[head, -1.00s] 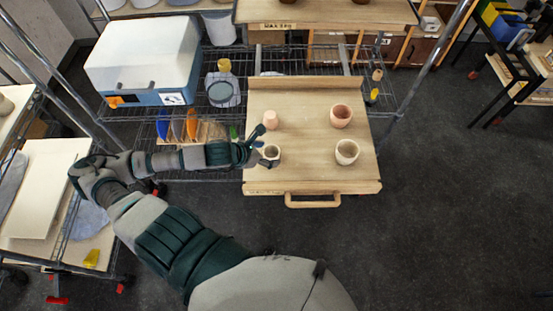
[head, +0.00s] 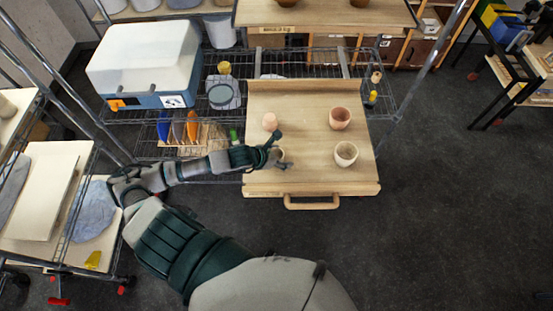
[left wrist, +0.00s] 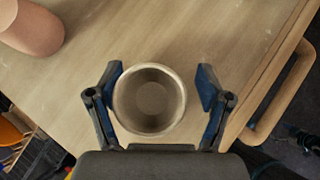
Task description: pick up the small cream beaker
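The small cream beaker (left wrist: 150,100) stands upright on the wooden tray board (head: 310,180). In the left wrist view I look down into its round opening. My left gripper (left wrist: 160,78) is open, with one finger on each side of the beaker. The left finger is very close to its wall; a gap shows at the right finger. In the head view my left gripper (head: 279,151) covers most of the beaker (head: 281,155). My right gripper is not in view.
A pink beaker (head: 270,121) stands just behind my gripper. A terracotta pot (head: 340,118) and a larger cream pot (head: 346,154) stand to the right. The board has a front handle (head: 312,203) and a raised back edge (head: 306,86). Its front middle is clear.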

